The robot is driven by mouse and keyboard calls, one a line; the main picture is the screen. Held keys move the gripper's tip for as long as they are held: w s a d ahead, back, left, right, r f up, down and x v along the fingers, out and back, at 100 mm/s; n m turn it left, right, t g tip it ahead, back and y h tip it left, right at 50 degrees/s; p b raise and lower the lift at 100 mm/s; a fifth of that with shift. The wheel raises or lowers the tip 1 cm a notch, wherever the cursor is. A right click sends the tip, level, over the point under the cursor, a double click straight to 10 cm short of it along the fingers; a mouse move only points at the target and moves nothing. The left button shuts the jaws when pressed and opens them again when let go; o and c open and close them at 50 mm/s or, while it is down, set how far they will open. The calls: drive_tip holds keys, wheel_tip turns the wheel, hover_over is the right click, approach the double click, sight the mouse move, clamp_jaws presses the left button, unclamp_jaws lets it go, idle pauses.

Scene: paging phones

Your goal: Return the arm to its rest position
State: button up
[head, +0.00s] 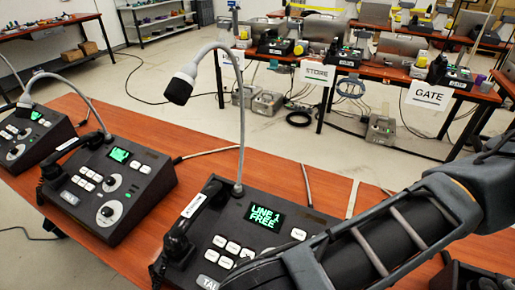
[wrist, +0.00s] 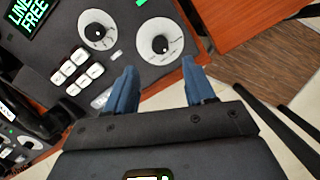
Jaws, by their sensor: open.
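My gripper (wrist: 160,92) shows in the wrist view with two blue fingers apart and nothing between them. It is over the near edge of a dark paging phone (wrist: 120,50) with two round dials and white buttons. In the head view my arm reaches in from the right across the same phone (head: 287,238), whose screen reads "LINE 1 FREE". Its handset (head: 188,215) lies on the left side of the console. A gooseneck microphone (head: 180,84) rises from its back. My gripper is hidden in the head view.
Two more paging phones (head: 112,190) (head: 32,136) stand to the left on the wooden table (head: 140,268). Another table at the back carries several consoles and signs, including "STORE" (head: 317,73) and "GATE" (head: 429,95). Open floor (head: 300,140) lies between.

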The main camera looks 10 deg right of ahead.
drive_tip(key=s+a+r+m+g+y, duration=0.1)
drive_tip(key=s+a+r+y, duration=0.15)
drive_tip(key=a, duration=0.55)
drive_tip(key=s+a+r+y, duration=0.2)
drive_tip(key=a+r+y, duration=0.15)
drive_tip(key=a, duration=0.35)
drive_tip(key=s+a+r+m+g+y, duration=0.1)
drive_tip(key=s+a+r+y, duration=0.25)
drive_tip(key=a, duration=0.45)
drive_tip(key=w+a+r+m+t+y, duration=0.25)
drive_tip(key=r+m+y, duration=0.2)
drive_tip(key=r, duration=0.25)
drive_tip(key=w+a+r+m+t+y, duration=0.2)
drive_tip(key=a+r+m+y, duration=0.1)
drive_tip(key=r+y, duration=0.3)
drive_tip(key=w+d+f+m+t+h, duration=0.2)
drive_tip(key=d+f+m+t+h, duration=0.25)
drive_tip(key=d+m, duration=0.35)
drive_tip(key=w+d+f+m+t+h, duration=0.25)
drive_tip(key=d+m+t+h, duration=0.35)
drive_tip(key=d, duration=0.4)
drive_tip(key=s+d+f+h, duration=0.3)
drive_tip(key=s+d+f, duration=0.1)
drive_tip(key=s+d, duration=0.6)
drive_tip(key=s+d+f+h, duration=0.4)
drive_tip(key=s+d, duration=0.6)
drive_tip(key=d, duration=0.5)
drive_tip(key=shift+s+m+g, duration=0.15)
drive_tip(key=shift+m+g, duration=0.2)
drive_tip(key=shift+g, duration=0.05)
